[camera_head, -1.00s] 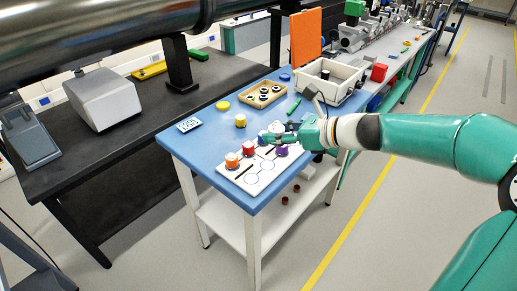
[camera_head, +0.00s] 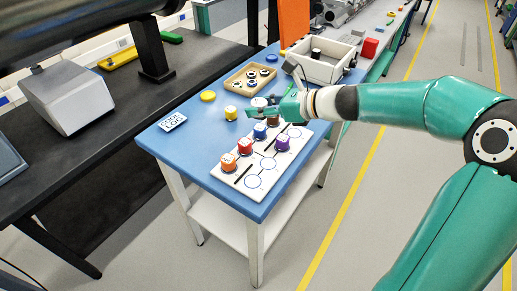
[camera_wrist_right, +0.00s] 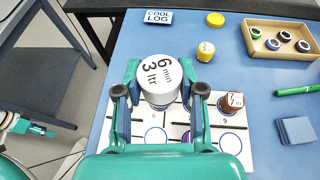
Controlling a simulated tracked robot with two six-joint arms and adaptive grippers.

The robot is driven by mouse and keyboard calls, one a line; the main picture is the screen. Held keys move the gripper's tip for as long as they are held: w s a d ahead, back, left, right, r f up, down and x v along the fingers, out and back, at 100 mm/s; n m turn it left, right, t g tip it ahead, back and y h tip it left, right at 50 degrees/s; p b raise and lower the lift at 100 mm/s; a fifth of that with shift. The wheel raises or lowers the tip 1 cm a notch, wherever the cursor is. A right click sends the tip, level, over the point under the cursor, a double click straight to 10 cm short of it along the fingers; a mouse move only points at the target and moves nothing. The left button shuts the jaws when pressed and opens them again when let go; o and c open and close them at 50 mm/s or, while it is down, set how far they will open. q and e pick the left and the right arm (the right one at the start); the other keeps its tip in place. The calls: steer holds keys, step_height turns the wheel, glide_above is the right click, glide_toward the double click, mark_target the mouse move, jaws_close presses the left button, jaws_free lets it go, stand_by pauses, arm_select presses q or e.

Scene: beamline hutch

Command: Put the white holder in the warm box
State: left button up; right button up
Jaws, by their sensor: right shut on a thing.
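The white holder (camera_wrist_right: 160,80), marked "6 min 3 ltr", sits between the two fingers of my right gripper (camera_wrist_right: 160,98) in the right wrist view. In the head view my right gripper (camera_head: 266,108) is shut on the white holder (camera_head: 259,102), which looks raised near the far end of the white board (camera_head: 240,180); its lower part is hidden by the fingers. No label reading "warm" is legible, so I cannot tell which place is the warm box. A white open box (camera_head: 322,68) stands at the table's back.
Orange (camera_head: 228,161), red (camera_head: 244,146), blue (camera_head: 260,130), brown (camera_wrist_right: 231,103) and purple (camera_head: 282,142) holders stand on the board. A yellow holder (camera_head: 231,113), a "COOL LOG" display (camera_head: 173,122) and a wooden tray (camera_head: 250,78) are nearby. The board's near circles are empty.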

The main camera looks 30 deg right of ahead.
steer(key=b, duration=0.2)
glide_above(251, 152)
steer(key=s+d, duration=0.1)
steer(key=s, duration=0.1)
step_height(251, 152, down, 10)
steer(key=shift+w+d+f, duration=0.15)
steer(key=shift+f, duration=0.1)
steer(key=f, duration=0.2)
steer(key=f+b, duration=0.1)
steer(key=shift+s+f, duration=0.25)
steer(key=shift+f, duration=0.15)
jaws_close()
steer(key=shift+f, duration=0.4)
steer(key=shift+w, duration=0.2)
steer(key=shift+r, duration=0.1)
steer(key=shift+f+b, duration=0.35)
steer(key=shift+b, duration=0.05)
steer(key=shift+s+f, duration=0.1)
steer(key=shift+f, duration=0.15)
